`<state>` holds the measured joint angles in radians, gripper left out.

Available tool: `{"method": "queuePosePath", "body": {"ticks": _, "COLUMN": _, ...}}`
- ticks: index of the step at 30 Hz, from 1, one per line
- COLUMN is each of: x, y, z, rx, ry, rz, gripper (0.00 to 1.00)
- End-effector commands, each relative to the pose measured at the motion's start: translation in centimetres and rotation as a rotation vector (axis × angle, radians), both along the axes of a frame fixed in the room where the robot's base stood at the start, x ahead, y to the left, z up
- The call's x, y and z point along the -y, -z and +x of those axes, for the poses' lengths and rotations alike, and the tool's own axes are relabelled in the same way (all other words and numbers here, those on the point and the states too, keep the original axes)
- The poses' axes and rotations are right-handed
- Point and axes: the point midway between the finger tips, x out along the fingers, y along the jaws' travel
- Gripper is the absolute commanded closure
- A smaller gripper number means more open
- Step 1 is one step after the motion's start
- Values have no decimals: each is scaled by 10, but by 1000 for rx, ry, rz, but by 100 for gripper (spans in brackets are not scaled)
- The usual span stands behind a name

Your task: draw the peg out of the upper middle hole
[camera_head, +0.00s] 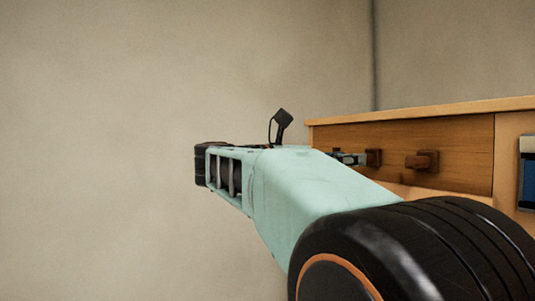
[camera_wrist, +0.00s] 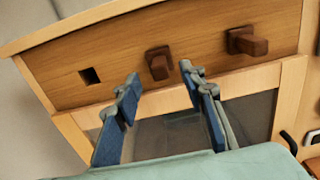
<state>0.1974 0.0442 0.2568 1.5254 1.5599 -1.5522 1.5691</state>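A wooden panel (camera_wrist: 210,25) carries a row of square holes. The peg in the upper middle hole (camera_wrist: 158,63) is dark brown, square-ended and sticks out of the panel; it also shows in the head view (camera_head: 374,157). My gripper (camera_wrist: 160,77) is open, with blue-padded fingers set wide apart. In the wrist view the middle peg appears between the two fingertips, just past them, with gaps on both sides. In the head view my gripper (camera_head: 347,157) is close to that peg, partly hidden by my arm.
A second brown peg (camera_wrist: 247,41) sticks out right of the middle one. The left hole (camera_wrist: 90,76) is empty and dark. Below the panel is a pale ledge (camera_wrist: 250,82) above a grey recessed area. A blue item (camera_head: 527,170) is at the far right.

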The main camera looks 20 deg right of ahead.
Motion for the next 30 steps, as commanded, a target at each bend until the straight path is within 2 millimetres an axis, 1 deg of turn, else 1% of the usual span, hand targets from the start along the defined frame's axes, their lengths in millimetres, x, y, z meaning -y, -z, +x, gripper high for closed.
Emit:
{"method": "queuePosePath", "body": {"ticks": 2, "x": 10, "y": -3, "z": 0, "rx": -1, "ry": 2, "rz": 0, "gripper": 62}}
{"method": "queuePosePath", "body": {"ticks": 4, "x": 19, "y": 2, "z": 1, "rx": 1, "ry": 3, "rz": 0, "gripper": 62}}
{"method": "queuePosePath", "body": {"ticks": 6, "x": 27, "y": 3, "z": 2, "rx": 1, "ry": 2, "rz": 0, "gripper": 62}}
{"method": "queuePosePath", "body": {"ticks": 13, "x": 47, "y": 2, "z": 4, "rx": 0, "ry": 1, "rz": 0, "gripper": 62}}
{"method": "queuePosePath", "body": {"ticks": 18, "x": 54, "y": 1, "z": 4, "rx": -1, "ry": 0, "rz": 0, "gripper": 62}}
{"method": "queuePosePath", "body": {"ticks": 27, "x": 56, "y": 0, "z": 5, "rx": -1, "ry": 0, "rz": 0, "gripper": 62}}
{"method": "queuePosePath", "body": {"ticks": 28, "x": 56, "y": 0, "z": 5, "rx": -1, "ry": 0, "rz": 0, "gripper": 63}}
{"method": "queuePosePath", "body": {"ticks": 30, "x": 56, "y": 0, "z": 5, "rx": -1, "ry": 0, "rz": 0, "gripper": 71}}
